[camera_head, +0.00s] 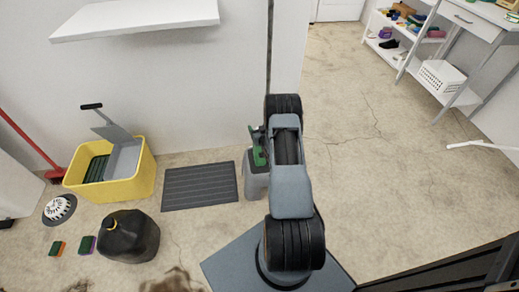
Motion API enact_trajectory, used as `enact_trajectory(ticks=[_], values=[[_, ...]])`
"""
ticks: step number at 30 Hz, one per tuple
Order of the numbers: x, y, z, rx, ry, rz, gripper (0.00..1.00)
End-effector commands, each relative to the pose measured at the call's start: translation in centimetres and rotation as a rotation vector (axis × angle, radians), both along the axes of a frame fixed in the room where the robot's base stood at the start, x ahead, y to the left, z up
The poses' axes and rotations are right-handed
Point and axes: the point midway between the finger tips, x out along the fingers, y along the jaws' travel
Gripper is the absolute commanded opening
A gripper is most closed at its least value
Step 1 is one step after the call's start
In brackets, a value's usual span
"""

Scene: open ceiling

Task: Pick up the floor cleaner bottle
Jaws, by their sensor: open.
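A dark, rounded jug (130,238) with a small yellow cap stands on the floor at the lower left. It may be the floor cleaner bottle, but no label is readable. A green object (258,157) shows at or above a grey container (256,185) just left of my arm. My arm partly hides both, so I cannot tell whether the green object is a bottle. My arm rises in the middle of the view, but its gripper and fingertips are not visible.
A yellow mop bucket (142,179) stands by the wall. A white wall shelf (135,20) hangs above. Shelving (405,30) stands far right.

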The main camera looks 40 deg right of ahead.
Motion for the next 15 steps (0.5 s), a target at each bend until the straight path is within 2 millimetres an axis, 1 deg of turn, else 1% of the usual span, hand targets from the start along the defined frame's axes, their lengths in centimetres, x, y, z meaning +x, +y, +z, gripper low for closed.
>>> enact_trajectory(ticks=[3, 4, 15], values=[[-0.03, 0.02, 0.00, 0.000, 0.000, 0.000, 0.70], [-0.03, 0.02, 0.00, 0.000, 0.000, 0.000, 0.68], [-0.05, 0.01, 0.00, 0.000, 0.000, 0.000, 0.33]])
